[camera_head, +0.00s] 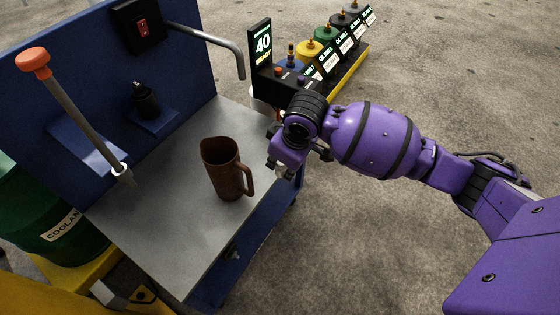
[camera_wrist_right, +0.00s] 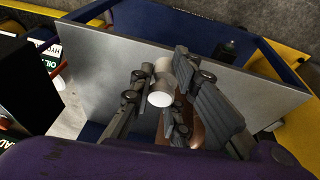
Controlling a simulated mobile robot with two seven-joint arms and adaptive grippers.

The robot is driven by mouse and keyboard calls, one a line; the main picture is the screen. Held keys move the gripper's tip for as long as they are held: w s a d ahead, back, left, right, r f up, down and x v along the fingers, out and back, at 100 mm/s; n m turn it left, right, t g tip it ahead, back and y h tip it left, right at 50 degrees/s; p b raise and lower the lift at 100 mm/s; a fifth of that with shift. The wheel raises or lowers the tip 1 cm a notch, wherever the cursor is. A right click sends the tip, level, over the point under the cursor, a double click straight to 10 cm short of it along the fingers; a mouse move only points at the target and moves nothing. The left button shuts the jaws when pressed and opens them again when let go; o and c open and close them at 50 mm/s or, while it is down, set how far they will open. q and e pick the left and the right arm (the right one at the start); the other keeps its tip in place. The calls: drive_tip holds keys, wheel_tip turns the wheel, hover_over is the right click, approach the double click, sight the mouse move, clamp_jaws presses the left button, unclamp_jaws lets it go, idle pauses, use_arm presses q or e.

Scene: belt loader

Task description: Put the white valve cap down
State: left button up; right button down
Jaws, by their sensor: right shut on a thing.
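The white valve cap (camera_wrist_right: 161,94) shows in the right wrist view as a small white cylinder between the fingers of my right gripper (camera_wrist_right: 160,76). The gripper is shut on it. In the head view my right gripper (camera_head: 281,163) is at the right edge of the grey worktop (camera_head: 165,240), beside the brown jug. The cap is mostly hidden there by the gripper. Whether the cap touches any surface I cannot tell. My left gripper is not in view.
A brown jug (camera_head: 222,168) stands on the worktop, its handle to the right. A lever with an orange knob (camera_head: 33,60) rises at the left. A black bottle (camera_head: 146,100) sits on a blue shelf. A display box (camera_head: 262,55) stands behind my gripper. The front worktop is clear.

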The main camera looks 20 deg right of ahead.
drive_tip(key=w+d+f+b, duration=0.1)
drive_tip(key=w+f, duration=0.1)
drive_tip(key=w, duration=0.1)
drive_tip(key=w+d+f+b, duration=0.1)
drive_tip(key=w+f, duration=0.2)
drive_tip(key=w, duration=0.1)
drive_tip(key=w+f+b, duration=0.2)
drive_tip(key=w+f, duration=0.1)
drive_tip(key=shift+w+d, duration=0.25)
drive_tip(key=shift+d, duration=0.15)
drive_tip(key=shift+w+d+f, duration=0.1)
drive_tip(key=shift+w+f, duration=0.25)
drive_tip(key=shift+f, duration=0.05)
wheel_tip(320, 180, down, 2)
drive_tip(key=shift+f+b, duration=0.25)
drive_tip(key=shift+b, duration=0.35)
drive_tip(key=shift+f, duration=0.3)
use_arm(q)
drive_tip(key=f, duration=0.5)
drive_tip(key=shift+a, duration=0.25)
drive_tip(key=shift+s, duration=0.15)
use_arm(e)
drive_tip(key=shift+f, duration=0.1)
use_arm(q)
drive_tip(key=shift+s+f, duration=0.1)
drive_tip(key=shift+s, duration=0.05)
use_arm(e)
drive_tip(key=c, duration=1.7)
unclamp_jaws()
drive_tip(key=shift+o, duration=0.2)
